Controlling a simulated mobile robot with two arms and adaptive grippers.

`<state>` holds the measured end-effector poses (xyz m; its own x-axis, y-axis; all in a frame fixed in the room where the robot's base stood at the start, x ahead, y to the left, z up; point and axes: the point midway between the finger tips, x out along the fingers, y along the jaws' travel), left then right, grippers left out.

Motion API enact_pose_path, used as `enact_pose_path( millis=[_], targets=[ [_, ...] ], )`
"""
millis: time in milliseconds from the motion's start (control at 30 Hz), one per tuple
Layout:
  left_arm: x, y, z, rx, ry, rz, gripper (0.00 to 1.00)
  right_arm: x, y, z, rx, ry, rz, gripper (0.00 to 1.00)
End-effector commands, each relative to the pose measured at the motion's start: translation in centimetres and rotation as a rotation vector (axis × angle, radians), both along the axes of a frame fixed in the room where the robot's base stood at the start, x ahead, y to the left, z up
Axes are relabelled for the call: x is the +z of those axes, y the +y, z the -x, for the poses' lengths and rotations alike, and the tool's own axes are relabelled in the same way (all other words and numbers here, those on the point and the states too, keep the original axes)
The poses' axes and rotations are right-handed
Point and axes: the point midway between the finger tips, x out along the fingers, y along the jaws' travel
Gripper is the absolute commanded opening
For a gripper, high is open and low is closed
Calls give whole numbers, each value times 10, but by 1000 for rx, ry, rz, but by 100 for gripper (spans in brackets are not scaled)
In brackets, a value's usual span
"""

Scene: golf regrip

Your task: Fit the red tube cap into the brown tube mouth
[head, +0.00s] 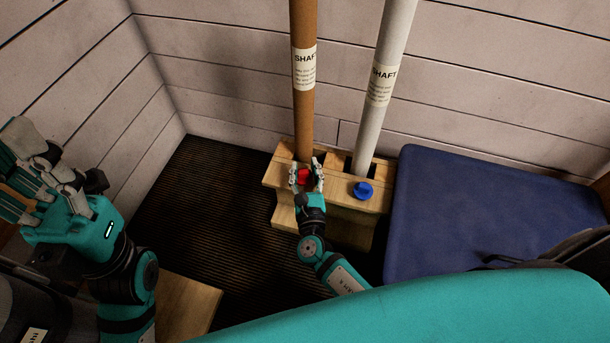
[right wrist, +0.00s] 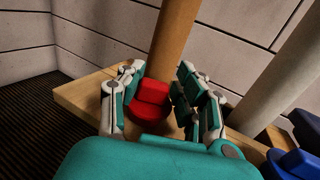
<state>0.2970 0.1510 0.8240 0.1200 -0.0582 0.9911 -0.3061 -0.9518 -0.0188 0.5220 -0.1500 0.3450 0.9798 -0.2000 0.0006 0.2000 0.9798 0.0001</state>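The red tube cap (head: 304,175) sits on the wooden stand (head: 339,184), in front of the foot of the brown tube (head: 304,118). The brown tube stands upright in the stand, and its top end is out of frame; no mouth shows. My right gripper (head: 306,170) has its fingers on either side of the red cap, apart from each other. In the right wrist view the red cap (right wrist: 151,100) lies between the spread fingers; the right fingers are very close to it, and contact is unclear. My left gripper (head: 28,172) is raised at the left, open and empty.
A white tube (head: 384,90) stands in the stand to the right of the brown one. A blue cap (head: 362,190) sits in front of it. A dark blue padded block (head: 480,210) is right of the stand. Plank walls (head: 220,60) close the back. The dark ribbed floor (head: 210,200) left of the stand is clear.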

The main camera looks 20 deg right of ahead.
Motion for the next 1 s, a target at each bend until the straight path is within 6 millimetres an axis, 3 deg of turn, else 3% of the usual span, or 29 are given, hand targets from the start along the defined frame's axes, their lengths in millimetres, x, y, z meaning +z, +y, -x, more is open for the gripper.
enact_pose_path(
  millis=[67,100,133,567,700,767,900,1000],
  targets=[
    [0,0,0,0,0,0,40,-1,0,0,1,1,0,17],
    [0,0,0,0,0,0,40,-1,0,0,1,1,0,10],
    [0,0,0,0,0,0,40,-1,0,0,1,1,0,9],
    [2,0,1,-1,-3,1,40,2,0,1,1,3,-1,8],
    [5,1,3,-1,2,5,40,12,0,1,1,2,0,8],
    [-4,1,2,-2,43,-2,40,19,0,1,1,1,1,8],
    [-6,2,7,-5,86,3,40,40,0,1,1,0,0,8],
    [-2,2,7,-4,82,5,40,38,4,22,2,5,2,8]
  ],
)
